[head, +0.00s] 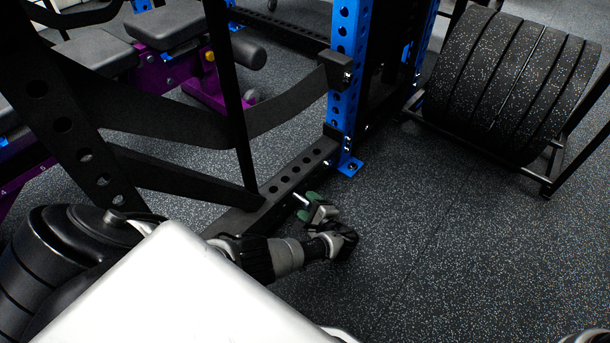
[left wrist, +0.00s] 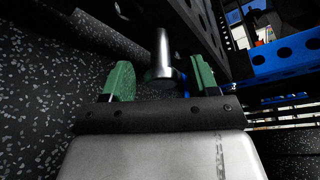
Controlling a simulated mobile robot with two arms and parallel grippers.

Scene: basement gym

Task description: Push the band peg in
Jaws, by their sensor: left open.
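The band peg is a short silver cylinder (left wrist: 163,58) with a wider collar at its near end. It shows between the fingers in the left wrist view, apart from both as far as I can see. In the head view the peg (head: 301,199) is a small bright stub beside the black perforated base beam (head: 296,178) of the rack. My left gripper (head: 311,205) has green fingertips and is open around the peg's near end; it also shows in the left wrist view (left wrist: 162,80). The peg's far end and its hole are not clear.
A blue upright (head: 345,75) rises behind the beam. Black slanted rack frames (head: 170,110) stand close on the left. A rack of black speckled plates (head: 510,85) is at the upper right. The speckled floor (head: 440,255) right of my gripper is clear.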

